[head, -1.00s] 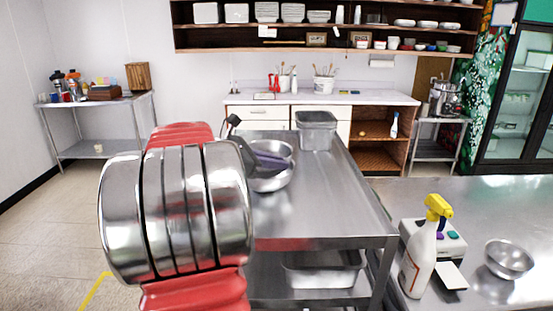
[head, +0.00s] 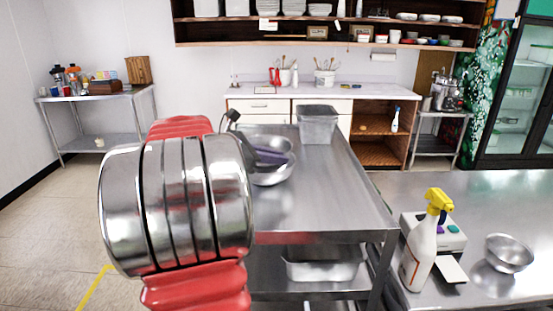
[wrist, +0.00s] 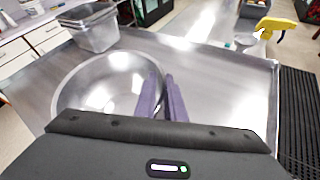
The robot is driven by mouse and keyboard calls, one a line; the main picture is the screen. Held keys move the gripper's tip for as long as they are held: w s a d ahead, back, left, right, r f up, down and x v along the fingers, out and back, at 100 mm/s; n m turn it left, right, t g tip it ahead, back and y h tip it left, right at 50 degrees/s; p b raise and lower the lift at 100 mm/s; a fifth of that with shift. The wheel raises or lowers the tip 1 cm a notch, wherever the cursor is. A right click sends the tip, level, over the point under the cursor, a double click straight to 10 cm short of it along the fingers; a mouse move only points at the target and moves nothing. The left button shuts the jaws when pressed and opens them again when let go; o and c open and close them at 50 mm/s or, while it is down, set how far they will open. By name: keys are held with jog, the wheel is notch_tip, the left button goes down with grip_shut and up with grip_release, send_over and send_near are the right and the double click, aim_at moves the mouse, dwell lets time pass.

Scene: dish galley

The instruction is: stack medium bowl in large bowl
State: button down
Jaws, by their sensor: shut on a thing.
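My gripper (wrist: 163,98) has its purple fingers closed over the right wall of a shiny steel bowl, which I take as the medium bowl (wrist: 90,82). In the head view, my gripper (head: 271,157) reaches in at the steel bowls over the metal cart, partly hidden by my arm. A lower steel bowl wall, seemingly the large bowl (head: 273,178), shows beneath the fingers. The held bowl's rim (head: 268,138) shows behind and above them. Whether the two bowls touch or are nested I cannot tell.
A steel pan (head: 318,125) stands at the back of the cart (head: 325,205). Another pan (head: 323,265) is on its lower shelf. On the right counter are a spray bottle (head: 424,245), a scale-like device (head: 450,236) and a small steel bowl (head: 509,254). The cart's right side is clear.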

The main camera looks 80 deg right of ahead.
jog(key=c, duration=1.7)
grip_release()
jog(key=shift+c, duration=0.2)
jog(key=v, duration=1.3)
jog(key=shift+w+a, duration=0.25)
jog(key=shift+a, duration=0.05)
jog(key=shift+r, duration=0.1)
